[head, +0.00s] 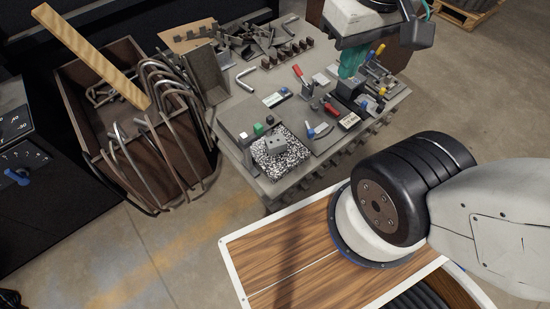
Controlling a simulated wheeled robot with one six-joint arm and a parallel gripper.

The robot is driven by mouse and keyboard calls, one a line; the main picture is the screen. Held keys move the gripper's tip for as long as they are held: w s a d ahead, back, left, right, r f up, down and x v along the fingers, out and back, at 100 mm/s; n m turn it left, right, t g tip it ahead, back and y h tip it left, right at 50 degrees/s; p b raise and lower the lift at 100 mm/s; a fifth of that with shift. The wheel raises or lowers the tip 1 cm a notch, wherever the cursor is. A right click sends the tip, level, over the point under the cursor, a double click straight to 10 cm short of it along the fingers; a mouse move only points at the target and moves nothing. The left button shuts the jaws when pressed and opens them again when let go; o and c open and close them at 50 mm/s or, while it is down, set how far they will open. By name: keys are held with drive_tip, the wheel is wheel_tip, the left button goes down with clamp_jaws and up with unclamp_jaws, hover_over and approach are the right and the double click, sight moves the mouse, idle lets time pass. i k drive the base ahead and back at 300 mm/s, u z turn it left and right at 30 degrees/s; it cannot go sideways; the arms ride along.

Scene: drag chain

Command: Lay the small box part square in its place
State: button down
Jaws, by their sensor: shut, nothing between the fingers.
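A small grey box-shaped part (276,144) with dark holes in it sits on a black-and-white speckled plate (294,158) at the near left corner of the workbench. It looks slightly turned relative to the plate; I cannot tell exactly how square it lies. My gripper (348,73), with teal fingers, points down over the right half of the bench, well to the right of and behind the grey part. It is shut and empty, just above or behind a dark fixture block (349,88); I cannot tell whether they touch. The fingertips are small and partly hidden.
Small green (258,129) and white (243,135) cubes sit behind the plate. Metal scraps (250,40) lie at the back. A brown bin (95,130) with bent tubes and a wooden plank stands left.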

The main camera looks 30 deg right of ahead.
sight(276, 144)
drive_tip(key=u, duration=1.65)
drive_tip(key=k, duration=1.1)
drive_tip(key=z, duration=1.2)
